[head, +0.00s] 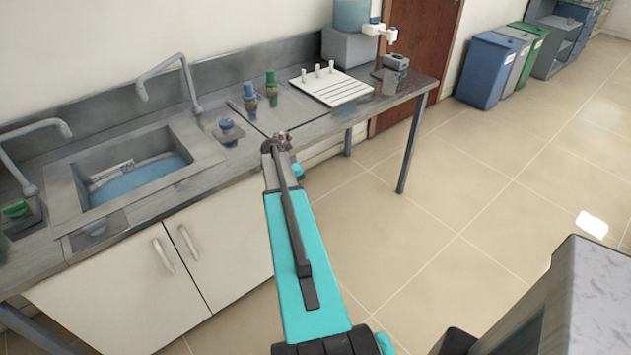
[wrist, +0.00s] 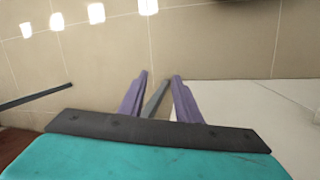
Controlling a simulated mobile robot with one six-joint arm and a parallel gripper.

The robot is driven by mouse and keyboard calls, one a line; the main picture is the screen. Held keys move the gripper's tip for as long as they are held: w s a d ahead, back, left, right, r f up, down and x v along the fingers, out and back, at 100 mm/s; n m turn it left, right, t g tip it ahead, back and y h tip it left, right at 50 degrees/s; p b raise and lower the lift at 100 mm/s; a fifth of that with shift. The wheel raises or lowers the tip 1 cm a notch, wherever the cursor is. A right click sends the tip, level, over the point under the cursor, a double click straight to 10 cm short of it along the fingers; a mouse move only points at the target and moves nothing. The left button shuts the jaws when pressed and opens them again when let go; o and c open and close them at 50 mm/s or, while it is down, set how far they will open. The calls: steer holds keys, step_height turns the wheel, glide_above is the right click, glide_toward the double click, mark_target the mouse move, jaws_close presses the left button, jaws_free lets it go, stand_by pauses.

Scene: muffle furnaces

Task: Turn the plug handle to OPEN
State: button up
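A sink (head: 68,192) with blue water in it is set in the grey counter at the left. A pale piece (head: 112,173) lies in the sink against its back left wall; I cannot tell if it is the plug handle. No OPEN marking is legible. My gripper (wrist: 161,76) shows two purple fingers set apart with nothing between them. In the head view it is mostly hidden beyond my turquoise arm, near the counter's front edge.
Blue and green valves (head: 250,92) (head: 271,85) and a white pegged board (head: 335,88) stand to the right. White cabinet doors (head: 120,300) are below. Tiled floor (head: 480,200) is open at right.

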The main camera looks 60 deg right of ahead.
steer(key=s+a+f+n, duration=0.1)
steer(key=a+f, duration=0.4)
steer(key=a, duration=0.4)
steer(key=a+f+n+g+y, duration=0.1)
steer(key=a+f, duration=0.3)
steer(key=a, duration=0.6)
steer(key=s+a+f+n, duration=0.1)
steer(key=a+f, duration=0.4)
steer(key=a, duration=0.4)
steer(key=s+a+f+n+g, duration=0.1)
steer(key=s+a+f, duration=0.3)
steer(key=s+a, duration=0.5)
steer(key=s+a+f+n+g, duration=0.1)
steer(key=s+a+f+n, duration=0.1)
steer(key=s+a, duration=0.7)
steer(key=a+f, duration=0.1)
steer(key=a, duration=0.3)
steer(key=shift+a+f, duration=0.25)
steer(key=shift+f, duration=0.15)
